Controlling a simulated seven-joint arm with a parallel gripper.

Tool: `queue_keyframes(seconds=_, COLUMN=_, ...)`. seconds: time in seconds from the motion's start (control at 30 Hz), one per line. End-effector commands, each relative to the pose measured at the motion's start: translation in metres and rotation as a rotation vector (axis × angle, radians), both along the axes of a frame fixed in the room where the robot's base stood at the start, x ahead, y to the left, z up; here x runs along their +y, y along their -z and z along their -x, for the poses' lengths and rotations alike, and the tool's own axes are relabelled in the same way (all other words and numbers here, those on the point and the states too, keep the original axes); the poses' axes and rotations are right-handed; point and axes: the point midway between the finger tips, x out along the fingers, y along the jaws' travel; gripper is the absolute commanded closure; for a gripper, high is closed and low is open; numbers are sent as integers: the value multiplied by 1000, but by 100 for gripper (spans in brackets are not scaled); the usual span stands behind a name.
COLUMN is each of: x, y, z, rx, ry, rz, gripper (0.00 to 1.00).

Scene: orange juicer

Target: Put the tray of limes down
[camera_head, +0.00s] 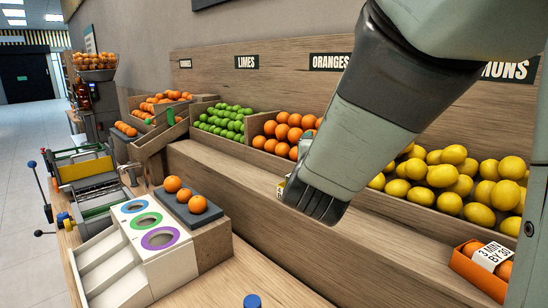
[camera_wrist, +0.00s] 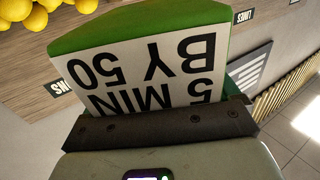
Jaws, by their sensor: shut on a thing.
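My gripper (camera_head: 315,203) is in front of the wooden display in the head view, pointing down. In the wrist view my gripper (camera_wrist: 160,122) is shut on the green tray (camera_wrist: 130,22), whose white label reads "5 MIN BY 50" upside down. No limes show in the tray from this angle. In the head view the tray is almost wholly hidden behind my gripper; only a small pale bit shows at its left side. Loose limes (camera_head: 222,121) fill a display bin under the "LIMES" sign.
Oranges (camera_head: 287,130) and lemons (camera_head: 455,180) fill neighbouring bins. An orange tray (camera_head: 480,268) stands at the lower right. The wooden ledge (camera_head: 240,190) below the bins has bare room. A dispenser with three coloured rings (camera_head: 160,238) and a block with oranges (camera_head: 198,204) stand at the lower left.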

Motion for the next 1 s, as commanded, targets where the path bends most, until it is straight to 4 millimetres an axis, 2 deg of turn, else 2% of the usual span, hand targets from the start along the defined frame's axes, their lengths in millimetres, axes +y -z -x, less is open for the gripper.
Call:
queue_keyframes(seconds=0.33, x=-1, y=0, z=0, rx=-1, ry=3, rz=0, gripper=47)
queue_keyframes(seconds=0.47, x=-8, y=8, z=-6, rx=2, ry=28, rz=0, gripper=47)
queue_keyframes(seconds=0.57, x=-24, y=23, z=-18, rx=5, ry=84, rz=3, gripper=47)
queue_keyframes(seconds=0.8, x=-86, y=71, z=-49, rx=3, ry=296, rz=7, gripper=47)
queue_keyframes(seconds=1.0, x=-127, y=94, z=-63, rx=-2, ry=436, rz=5, gripper=47)
